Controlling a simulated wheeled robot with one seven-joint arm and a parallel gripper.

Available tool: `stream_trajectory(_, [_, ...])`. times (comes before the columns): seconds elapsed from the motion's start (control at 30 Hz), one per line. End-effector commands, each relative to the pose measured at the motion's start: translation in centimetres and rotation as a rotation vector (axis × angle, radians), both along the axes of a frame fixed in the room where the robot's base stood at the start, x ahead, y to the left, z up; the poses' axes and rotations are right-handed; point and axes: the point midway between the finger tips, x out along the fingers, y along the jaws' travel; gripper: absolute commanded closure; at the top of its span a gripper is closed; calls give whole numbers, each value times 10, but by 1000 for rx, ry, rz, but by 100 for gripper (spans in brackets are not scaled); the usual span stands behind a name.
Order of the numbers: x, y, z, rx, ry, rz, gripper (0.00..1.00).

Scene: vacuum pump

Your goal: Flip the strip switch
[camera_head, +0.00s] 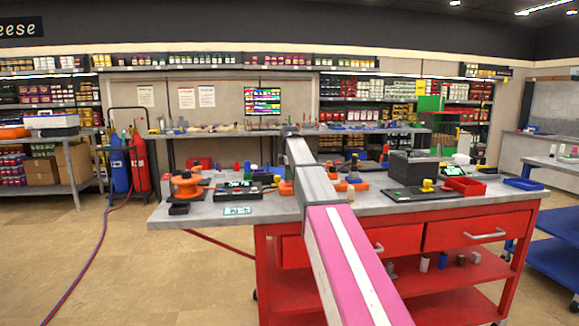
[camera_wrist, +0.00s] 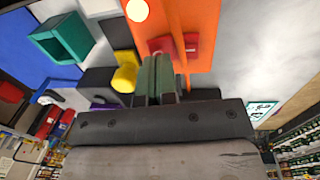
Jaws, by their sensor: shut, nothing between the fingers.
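In the wrist view an orange strip (camera_wrist: 200,20) runs down from the top edge, with small red parts (camera_wrist: 162,45) on it. They may be the strip switch, but I cannot tell for sure. My gripper (camera_wrist: 158,60) is shut and empty, its greenish fingers pointing up the picture at the strip's left edge, close to the red parts. Whether they touch cannot be told. In the head view my arm reaches over the red workbench (camera_head: 395,228), and the gripper's fingers cannot be made out there.
In the wrist view a yellow knob (camera_wrist: 125,72) and a green open box (camera_wrist: 62,38) stand left of the fingers.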

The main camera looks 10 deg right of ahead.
Motion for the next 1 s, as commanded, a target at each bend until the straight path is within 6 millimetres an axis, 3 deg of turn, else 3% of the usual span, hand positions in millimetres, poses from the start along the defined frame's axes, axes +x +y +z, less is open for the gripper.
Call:
stream_trajectory(0.2, [2, 0, -12, 0, -1, 0, 100])
stream_trajectory(1.0, [-1, 0, -15, 0, 1, 0, 100])
